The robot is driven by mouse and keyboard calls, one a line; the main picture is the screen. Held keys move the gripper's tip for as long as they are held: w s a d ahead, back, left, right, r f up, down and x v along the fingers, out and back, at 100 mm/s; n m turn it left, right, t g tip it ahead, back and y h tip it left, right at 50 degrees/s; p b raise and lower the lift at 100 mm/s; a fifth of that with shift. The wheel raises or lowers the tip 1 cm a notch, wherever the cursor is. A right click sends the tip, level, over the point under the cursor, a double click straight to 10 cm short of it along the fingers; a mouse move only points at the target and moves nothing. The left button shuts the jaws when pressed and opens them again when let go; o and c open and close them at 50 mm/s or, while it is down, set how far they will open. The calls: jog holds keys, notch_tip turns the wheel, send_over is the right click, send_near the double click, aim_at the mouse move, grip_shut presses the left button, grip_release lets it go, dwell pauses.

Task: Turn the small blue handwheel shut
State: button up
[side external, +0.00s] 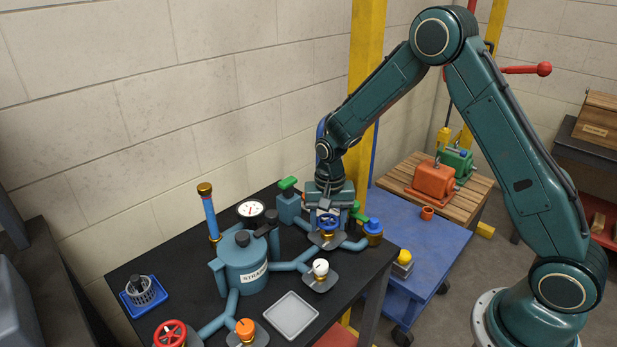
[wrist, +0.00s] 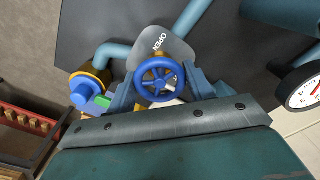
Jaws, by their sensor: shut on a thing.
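The small blue handwheel (side external: 328,223) stands on a brass stem above a grey plate on the black table. In the wrist view the handwheel (wrist: 160,79) shows as a spoked ring with the word OPEN on the plate (wrist: 165,43) behind it. My gripper (side external: 327,212) reaches down from above and is shut on the handwheel. In the wrist view its two blue-grey fingers (wrist: 161,92) stand on either side of the rim. The lower part of the wheel's near side is partly hidden by my gripper body.
A blue strainer tank (side external: 243,267) with pipes stands to the left. A red handwheel (side external: 170,333), an orange knob (side external: 245,329), a white knob (side external: 320,268) and a blue-capped brass fitting (side external: 374,230) surround the work. A grey tray (side external: 291,316) lies in front. A blue cart (side external: 425,240) stands at right.

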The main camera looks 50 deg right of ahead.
aim_at(328, 220)
jog(key=shift+m, duration=0.3)
jog(key=o, duration=1)
jog(key=shift+r, duration=0.15)
notch_tip(328, 220, up, 14)
jog(key=shift+f, duration=0.2)
dwell(0.4)
